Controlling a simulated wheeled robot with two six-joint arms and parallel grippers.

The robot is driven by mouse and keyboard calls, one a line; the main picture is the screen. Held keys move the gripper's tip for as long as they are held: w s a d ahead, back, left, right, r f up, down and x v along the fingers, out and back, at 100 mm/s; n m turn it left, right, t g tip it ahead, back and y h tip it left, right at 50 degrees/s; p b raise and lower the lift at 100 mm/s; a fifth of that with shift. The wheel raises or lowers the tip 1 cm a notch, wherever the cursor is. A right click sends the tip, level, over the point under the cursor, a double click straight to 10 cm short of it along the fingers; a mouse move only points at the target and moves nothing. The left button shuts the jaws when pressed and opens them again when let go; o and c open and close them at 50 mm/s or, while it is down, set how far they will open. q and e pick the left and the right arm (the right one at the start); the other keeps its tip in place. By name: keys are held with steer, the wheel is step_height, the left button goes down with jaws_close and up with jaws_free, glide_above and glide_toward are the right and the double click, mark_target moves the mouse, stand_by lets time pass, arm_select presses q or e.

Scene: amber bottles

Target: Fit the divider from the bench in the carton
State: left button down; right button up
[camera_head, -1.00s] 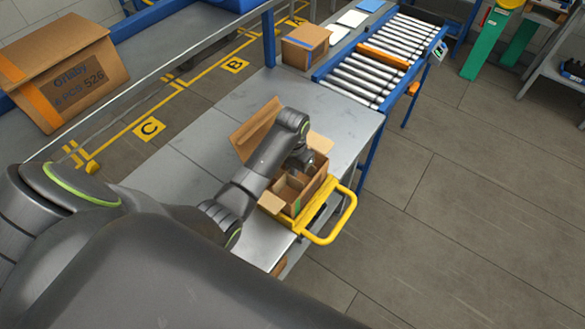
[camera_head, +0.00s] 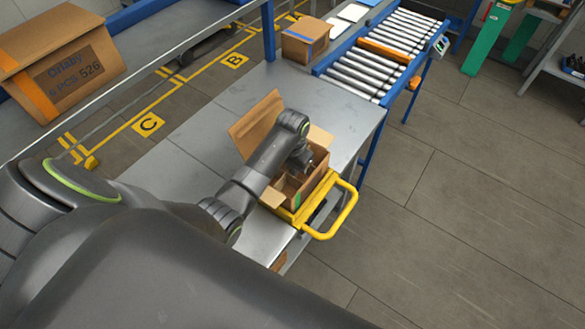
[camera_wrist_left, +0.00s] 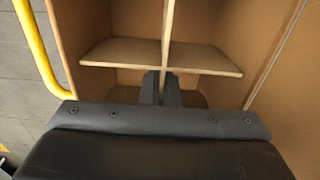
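The open carton (camera_head: 316,184) stands at the right edge of the grey bench with its flaps spread. The cardboard divider (camera_wrist_left: 205,62) is inside it; its crossed panels show from above in the left wrist view, between the carton walls (camera_wrist_left: 92,25). My left gripper (camera_wrist_left: 162,88) reaches down over the carton, its two fingers close together on either side of the divider's middle panel. It looks shut on that panel. In the head view my left wrist and the carton walls hide most of the divider. My right gripper is not in view.
A yellow frame with a looped handle (camera_head: 347,212) surrounds the carton's base at the bench edge. The bench (camera_head: 225,125) is clear behind the carton. A closed box (camera_head: 304,42) and a roller conveyor (camera_head: 375,62) stand farther back.

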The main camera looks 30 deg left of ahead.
arm_select(q)
steer(key=shift+f+b, duration=0.65)
steer(key=shift+f, duration=0.75)
steer(key=c, duration=2.1)
jaws_free()
steer(key=shift+c, duration=0.2)
steer(key=o, duration=0.6)
steer(key=shift+c, duration=0.2)
steer(key=shift+r, duration=0.1)
